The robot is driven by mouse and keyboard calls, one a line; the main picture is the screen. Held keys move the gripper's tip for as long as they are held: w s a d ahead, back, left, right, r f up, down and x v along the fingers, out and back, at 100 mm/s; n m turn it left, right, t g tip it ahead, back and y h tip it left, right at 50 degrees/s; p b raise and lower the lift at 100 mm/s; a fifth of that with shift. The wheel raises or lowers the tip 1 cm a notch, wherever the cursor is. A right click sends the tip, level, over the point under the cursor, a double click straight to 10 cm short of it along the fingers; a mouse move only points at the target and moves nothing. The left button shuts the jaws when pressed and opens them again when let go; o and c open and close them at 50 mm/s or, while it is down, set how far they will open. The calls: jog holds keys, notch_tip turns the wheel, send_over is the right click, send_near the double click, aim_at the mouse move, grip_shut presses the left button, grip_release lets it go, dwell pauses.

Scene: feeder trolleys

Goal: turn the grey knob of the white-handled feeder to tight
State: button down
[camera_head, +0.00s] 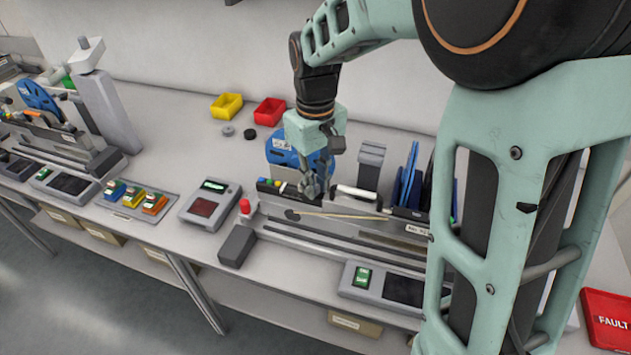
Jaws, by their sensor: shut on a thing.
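The white-handled feeder (330,214) sits on the bench in the middle of the view, with its white handle (358,193) lying along its top. My gripper (311,190) points down at the top of this feeder, just left of the white handle. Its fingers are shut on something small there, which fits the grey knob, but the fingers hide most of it. I cannot tell how far the knob is turned. A blue reel (283,152) stands behind the gripper.
A red button (245,206) and a dark block (237,246) stand left of the feeder. Blue panels (408,178) stand to its right. Yellow (227,106) and red (269,111) bins sit at the back. Another feeder trolley (60,140) is far left. My arm covers the right side.

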jog(key=c, duration=1.9)
grip_release()
notch_tip(320, 180, up, 12)
jog(key=shift+r, duration=0.1)
